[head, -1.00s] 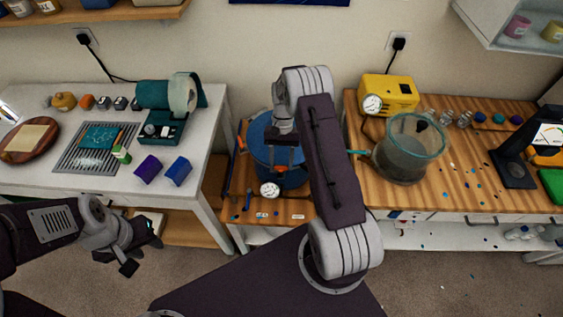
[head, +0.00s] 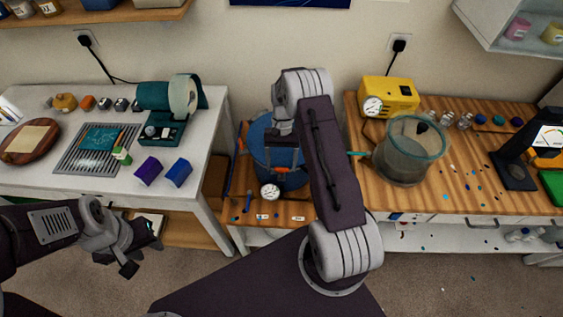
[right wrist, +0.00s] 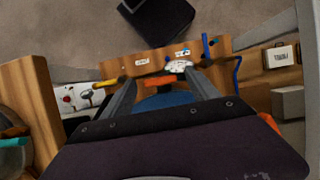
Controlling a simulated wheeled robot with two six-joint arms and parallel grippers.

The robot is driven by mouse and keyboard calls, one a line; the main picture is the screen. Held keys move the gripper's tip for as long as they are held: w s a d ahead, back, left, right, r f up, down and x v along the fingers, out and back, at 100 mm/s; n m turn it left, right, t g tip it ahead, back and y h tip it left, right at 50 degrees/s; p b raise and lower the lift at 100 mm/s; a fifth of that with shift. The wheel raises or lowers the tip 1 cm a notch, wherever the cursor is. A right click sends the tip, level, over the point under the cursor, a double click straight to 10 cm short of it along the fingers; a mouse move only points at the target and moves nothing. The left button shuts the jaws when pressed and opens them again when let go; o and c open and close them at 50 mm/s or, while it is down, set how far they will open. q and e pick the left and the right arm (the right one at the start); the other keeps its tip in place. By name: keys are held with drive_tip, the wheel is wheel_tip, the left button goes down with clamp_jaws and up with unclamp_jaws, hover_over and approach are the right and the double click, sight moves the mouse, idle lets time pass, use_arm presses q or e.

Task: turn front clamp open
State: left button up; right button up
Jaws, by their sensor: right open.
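The blue pot (head: 262,163) stands on the low wooden bench, partly hidden by my right arm. Its orange front clamp (head: 281,170) is on the pot's front side. In the right wrist view the front clamp (right wrist: 153,81) lies across the space between the fingertips, with blue behind it. My right gripper (head: 280,160) is open over the pot's front; in the wrist view its fingers (right wrist: 160,80) are on either side of the clamp. I cannot tell whether they touch it. My left gripper (head: 142,250) is open and empty, low in front of the white table.
A round gauge (head: 270,191) is at the pot's front. Another orange clamp (head: 241,144) is on its left side. A clear tub (head: 408,160) and a yellow pump (head: 388,96) stand on the right bench. A white table (head: 60,180) is at left.

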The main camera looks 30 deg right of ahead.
drive_tip(key=shift+w+d+r, duration=0.1)
drive_tip(key=shift+w+r, duration=0.15)
drive_tip(key=shift+r, duration=0.1)
drive_tip(key=b+v, duration=0.1)
drive_tip(key=v, duration=0.7)
drive_tip(key=shift+b, duration=0.35)
drive_tip(key=shift+r, duration=0.1)
